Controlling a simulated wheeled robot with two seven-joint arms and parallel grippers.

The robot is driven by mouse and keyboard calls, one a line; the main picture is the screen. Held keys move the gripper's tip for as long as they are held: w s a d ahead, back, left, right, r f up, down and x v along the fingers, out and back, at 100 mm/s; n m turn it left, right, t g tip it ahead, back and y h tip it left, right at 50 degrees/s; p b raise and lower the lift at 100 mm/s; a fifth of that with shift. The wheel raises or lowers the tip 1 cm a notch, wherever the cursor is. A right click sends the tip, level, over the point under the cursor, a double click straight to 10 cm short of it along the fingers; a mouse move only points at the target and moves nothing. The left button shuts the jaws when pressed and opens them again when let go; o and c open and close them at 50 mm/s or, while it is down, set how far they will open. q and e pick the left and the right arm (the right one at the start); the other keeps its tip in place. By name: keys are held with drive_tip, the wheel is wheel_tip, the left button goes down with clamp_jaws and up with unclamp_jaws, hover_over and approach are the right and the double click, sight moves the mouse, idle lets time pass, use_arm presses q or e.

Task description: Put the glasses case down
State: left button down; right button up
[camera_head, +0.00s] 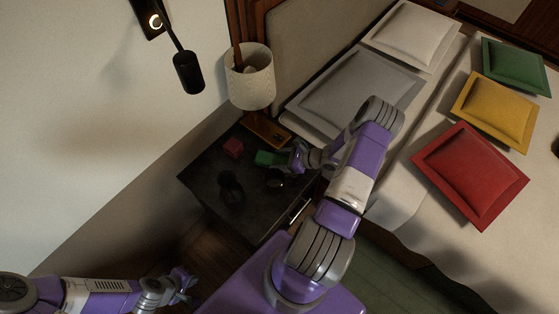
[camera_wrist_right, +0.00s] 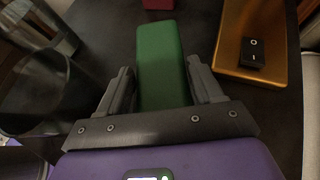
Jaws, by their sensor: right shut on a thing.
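The glasses case is a green oblong block (camera_head: 268,158) over the dark nightstand (camera_head: 205,178) in the head view. In the right wrist view the case (camera_wrist_right: 161,62) lies lengthwise between the two grey fingers. My right gripper (camera_head: 286,158) is shut on its near end; its fingers also show in the right wrist view (camera_wrist_right: 162,88). I cannot tell whether the case's underside touches the nightstand top. My left gripper (camera_head: 187,283) is low at the left, away from the nightstand; its finger opening is too small to judge.
A red block (camera_head: 233,147) lies beyond the case. The lamp (camera_head: 250,82) has a gold base (camera_wrist_right: 262,45) with a black switch, right of the case. Dark glassware (camera_head: 230,188) stands near the nightstand's front. The bed (camera_head: 400,195) is at the right.

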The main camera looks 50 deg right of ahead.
drive_tip(key=o, duration=1.1)
